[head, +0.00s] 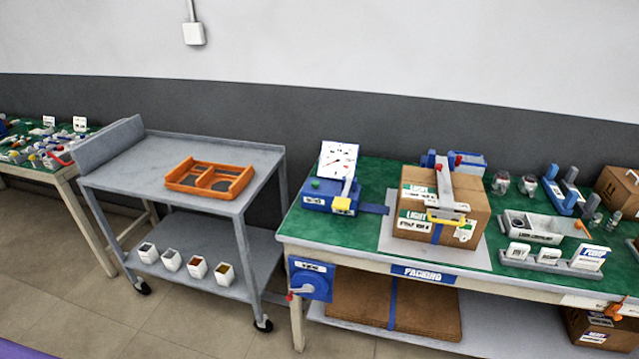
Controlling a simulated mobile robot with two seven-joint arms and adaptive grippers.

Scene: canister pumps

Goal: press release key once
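No part is clearly marked as the release key at this size. A blue machine (330,199) stands at the left end of the green-topped packing bench. It has a green button (315,183) on top and a yellow block (341,205) at its front right. Neither of my grippers shows.
The packing bench (375,248) has a blue crank unit (312,281) on its front left. A grey cart (150,165) with an orange tray (210,178) stands left of it. Small holders and signs crowd the bench's right. Floor is free in front of the cart.

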